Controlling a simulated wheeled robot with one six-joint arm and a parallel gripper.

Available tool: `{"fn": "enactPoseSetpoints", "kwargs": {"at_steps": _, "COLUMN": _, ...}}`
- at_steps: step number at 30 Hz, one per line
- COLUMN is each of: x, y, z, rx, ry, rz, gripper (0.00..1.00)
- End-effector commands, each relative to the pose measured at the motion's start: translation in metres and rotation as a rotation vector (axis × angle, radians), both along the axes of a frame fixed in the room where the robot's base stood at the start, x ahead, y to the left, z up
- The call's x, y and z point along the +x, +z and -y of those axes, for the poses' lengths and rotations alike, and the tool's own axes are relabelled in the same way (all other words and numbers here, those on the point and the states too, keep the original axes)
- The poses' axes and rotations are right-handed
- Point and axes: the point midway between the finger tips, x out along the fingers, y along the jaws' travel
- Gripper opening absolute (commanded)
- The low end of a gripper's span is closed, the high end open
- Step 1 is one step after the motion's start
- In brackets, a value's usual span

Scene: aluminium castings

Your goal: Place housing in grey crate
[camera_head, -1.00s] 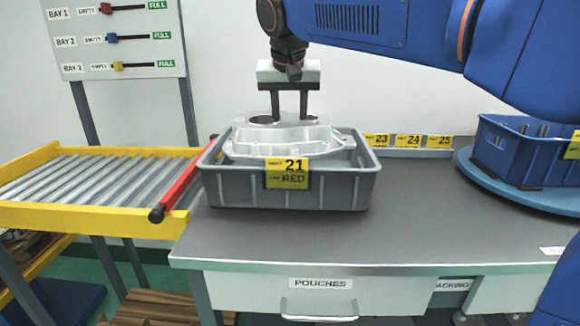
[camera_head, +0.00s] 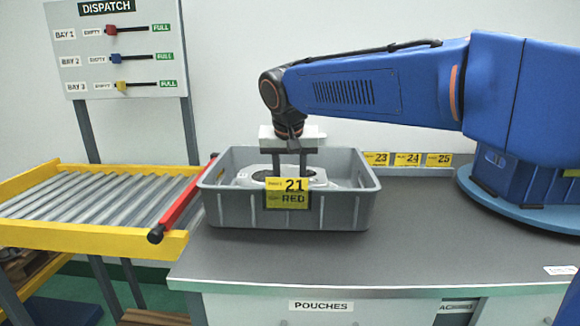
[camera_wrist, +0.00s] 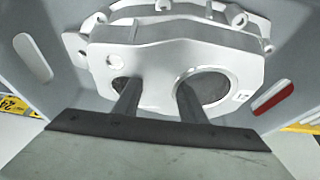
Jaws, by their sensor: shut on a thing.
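The grey crate (camera_head: 340,212) stands on the table with a yellow label reading 21 and RED on its front wall. The housing, a pale aluminium casting (camera_head: 318,178), is down inside the crate, its lower part hidden by the front wall. My gripper (camera_head: 290,172) reaches down into the crate and is shut on the housing. I cannot tell whether the housing touches the crate floor.
A roller conveyor (camera_head: 100,205) with a yellow frame and red bar (camera_head: 185,198) adjoins the crate's left side. The table (camera_head: 420,240) between is clear. A dispatch board (camera_head: 120,50) stands behind.

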Motion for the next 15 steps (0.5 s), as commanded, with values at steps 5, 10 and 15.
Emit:
{"fn": "enactPoseSetpoints", "kwargs": {"at_steps": 5, "x": -0.0001, "y": -0.003, "z": 0.0001, "rx": 0.001, "ry": 0.0, "rz": 0.002, "gripper": 0.0}}
{"fn": "enactPoseSetpoints", "kwargs": {"at_steps": 10, "x": -0.0004, "y": -0.0056, "z": 0.0003, "rx": -0.002, "ry": 0.0, "rz": -0.003, "gripper": 0.56}}
{"fn": "enactPoseSetpoints", "kwargs": {"at_steps": 15, "x": -0.0003, "y": -0.0048, "z": 0.0002, "rx": -0.001, "ry": 0.001, "rz": -0.001, "gripper": 0.56}}
